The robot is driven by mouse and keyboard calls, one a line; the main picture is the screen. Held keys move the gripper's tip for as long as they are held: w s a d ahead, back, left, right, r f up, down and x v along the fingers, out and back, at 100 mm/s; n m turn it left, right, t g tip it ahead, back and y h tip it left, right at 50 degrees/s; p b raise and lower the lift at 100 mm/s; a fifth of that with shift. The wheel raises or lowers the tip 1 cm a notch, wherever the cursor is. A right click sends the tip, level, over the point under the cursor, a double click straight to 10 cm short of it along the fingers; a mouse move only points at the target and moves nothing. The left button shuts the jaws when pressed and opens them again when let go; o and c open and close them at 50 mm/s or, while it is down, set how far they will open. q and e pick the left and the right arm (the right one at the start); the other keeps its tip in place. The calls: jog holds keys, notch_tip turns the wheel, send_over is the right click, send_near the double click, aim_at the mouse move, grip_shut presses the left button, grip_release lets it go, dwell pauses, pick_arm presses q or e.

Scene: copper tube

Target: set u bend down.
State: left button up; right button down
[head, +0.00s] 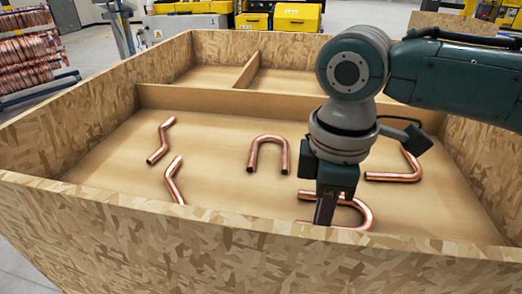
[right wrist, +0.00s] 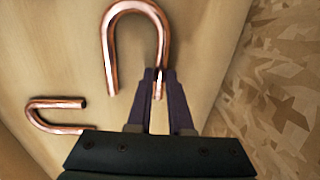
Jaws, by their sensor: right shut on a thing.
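A copper U bend (head: 366,214) is near the crate's front wall, partly hidden by my right gripper and that wall. In the right wrist view, this U bend (right wrist: 107,40) has its curve away from me. My right gripper (head: 325,212) points down, its jaws shut on one leg near the end; the fingers (right wrist: 160,76) sit on either side of that leg. The U bend looks flat and low over the crate floor; I cannot tell whether it touches it. My left gripper is not in view.
The wooden crate (head: 80,240) has a divider (head: 210,100) with empty compartments behind. Another U bend (head: 270,138) lies mid-floor, a curved tube (head: 392,177) at right, and two offset-bent tubes (head: 161,140) (head: 172,178) at left. Floor between them is clear.

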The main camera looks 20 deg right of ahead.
jog(key=c, duration=0.8)
grip_release()
notch_tip(320, 180, up, 12)
jog(key=shift+r, duration=0.1)
